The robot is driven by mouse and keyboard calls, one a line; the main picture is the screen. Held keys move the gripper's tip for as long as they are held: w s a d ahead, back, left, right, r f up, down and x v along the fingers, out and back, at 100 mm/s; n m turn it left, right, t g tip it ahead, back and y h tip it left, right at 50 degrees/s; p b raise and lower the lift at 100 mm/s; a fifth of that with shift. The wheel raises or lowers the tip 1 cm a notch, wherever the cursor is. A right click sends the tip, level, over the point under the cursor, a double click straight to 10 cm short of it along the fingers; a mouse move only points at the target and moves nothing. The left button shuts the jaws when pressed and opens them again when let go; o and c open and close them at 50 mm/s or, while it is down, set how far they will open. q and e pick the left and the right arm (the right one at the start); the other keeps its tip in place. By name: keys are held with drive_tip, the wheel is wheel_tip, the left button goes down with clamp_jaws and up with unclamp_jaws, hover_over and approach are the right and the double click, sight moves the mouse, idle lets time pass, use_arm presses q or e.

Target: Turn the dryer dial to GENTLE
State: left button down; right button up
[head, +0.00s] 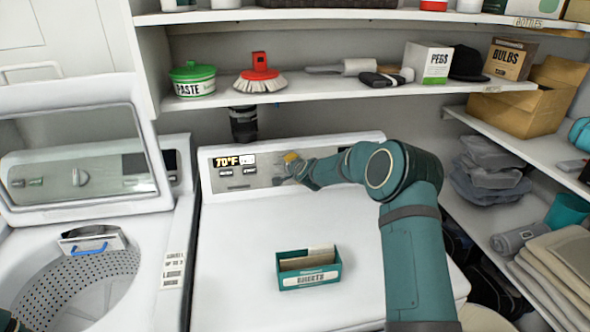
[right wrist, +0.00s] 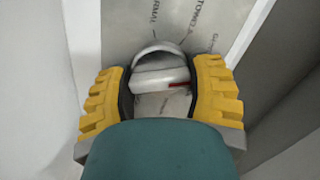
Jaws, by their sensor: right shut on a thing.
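The dryer (head: 225,225) stands in the middle of the head view, with its control panel (head: 246,183) at the back of its top. My right gripper (head: 291,158) reaches that panel, and its yellow fingers hide the dial there. In the right wrist view the pale dial (right wrist: 155,78) sits between the two yellow fingers of my right gripper (right wrist: 165,88), which is shut on it. A red mark shows at the right end of the dial's grip bar. Partly readable labels above it look like NORMAL, TOWELS and one starting with GE. My left gripper is not seen.
A teal box of dryer sheets (head: 310,276) stands on the dryer top. A washer (head: 30,225) with its lid open is at the left. A shelf (head: 330,88) with several items hangs above the panel. Side shelves (head: 480,205) hold folded cloth at the right.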

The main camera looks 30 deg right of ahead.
drive_tip(key=o, duration=1.2)
drive_tip(key=shift+s, duration=0.1)
drive_tip(key=v, duration=1.2)
